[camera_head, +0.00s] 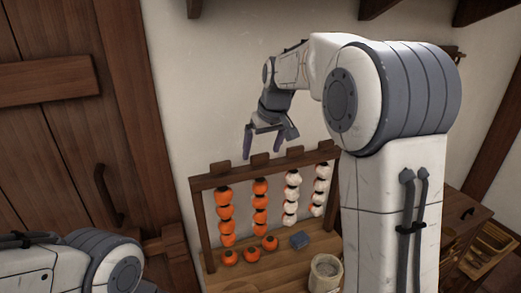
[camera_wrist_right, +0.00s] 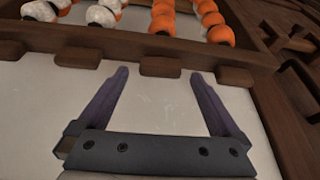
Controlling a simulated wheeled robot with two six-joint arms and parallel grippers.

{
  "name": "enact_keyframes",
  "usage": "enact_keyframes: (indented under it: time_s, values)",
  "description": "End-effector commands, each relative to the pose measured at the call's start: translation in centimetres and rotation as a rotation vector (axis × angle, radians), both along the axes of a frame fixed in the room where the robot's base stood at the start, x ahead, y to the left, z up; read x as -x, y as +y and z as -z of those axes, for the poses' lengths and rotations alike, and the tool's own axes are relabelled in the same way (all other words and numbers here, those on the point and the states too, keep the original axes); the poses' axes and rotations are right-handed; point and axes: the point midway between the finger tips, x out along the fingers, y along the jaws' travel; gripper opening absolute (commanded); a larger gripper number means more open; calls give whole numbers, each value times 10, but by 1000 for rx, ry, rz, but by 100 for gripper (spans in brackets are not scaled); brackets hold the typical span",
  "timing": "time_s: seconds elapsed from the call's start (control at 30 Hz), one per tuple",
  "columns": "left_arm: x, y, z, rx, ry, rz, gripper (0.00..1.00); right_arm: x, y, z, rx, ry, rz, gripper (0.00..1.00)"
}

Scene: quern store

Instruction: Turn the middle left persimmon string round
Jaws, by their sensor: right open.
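A wooden rack (camera_head: 200,215) holds strings of persimmons, each under a wooden tab. The middle left string (camera_head: 260,204) shows orange in the head view, and its upper part also shows in the right wrist view (camera_wrist_right: 162,20). Its tab (camera_wrist_right: 160,67) appears between my right fingertips in the right wrist view. The far left string (camera_head: 225,213) is orange too; the middle right (camera_head: 291,195) and far right (camera_head: 320,185) strings look white, with some orange edges in the wrist view. My right gripper (camera_head: 264,149) is open and empty, above the rack's top bar. My left gripper is out of view.
Loose orange persimmons (camera_head: 250,254) and a blue block (camera_head: 300,240) lie on the wooden top below the strings. A pale jar (camera_head: 325,273) stands at its front right. A wooden door (camera_head: 50,120) is at the left. The white wall (camera_head: 195,80) is close behind.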

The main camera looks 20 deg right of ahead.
Motion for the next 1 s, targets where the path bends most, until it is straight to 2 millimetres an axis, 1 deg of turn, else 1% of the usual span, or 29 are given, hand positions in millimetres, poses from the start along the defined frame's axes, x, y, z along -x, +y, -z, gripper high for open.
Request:
enact_keyframes:
  time_s: [0.03, 0.2, 0.5, 0.57, 0.6, 0.67, 0.7, 0.73, 1.0]
  values:
    - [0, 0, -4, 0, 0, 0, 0, -2, 1, 5, -1, 5, -1, 100]
    - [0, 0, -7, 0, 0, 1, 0, -7, 1, 18, -1, 2, 0, 100]
    - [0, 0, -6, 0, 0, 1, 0, -8, 1, 20, 0, 0, 0, 100]
    - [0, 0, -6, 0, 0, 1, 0, -8, 1, 20, 0, 0, 0, 77]
    - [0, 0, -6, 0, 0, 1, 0, -8, 1, 20, 0, 0, 0, 62]
    - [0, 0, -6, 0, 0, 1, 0, -8, 1, 20, 0, 0, 0, 39]
    - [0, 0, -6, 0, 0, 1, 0, -8, 1, 20, 0, 0, 0, 24]
    - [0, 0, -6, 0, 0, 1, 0, -8, 1, 20, 0, 0, 0, 17]
    - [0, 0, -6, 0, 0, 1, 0, -8, 2, 20, 0, -1, 65, 17]
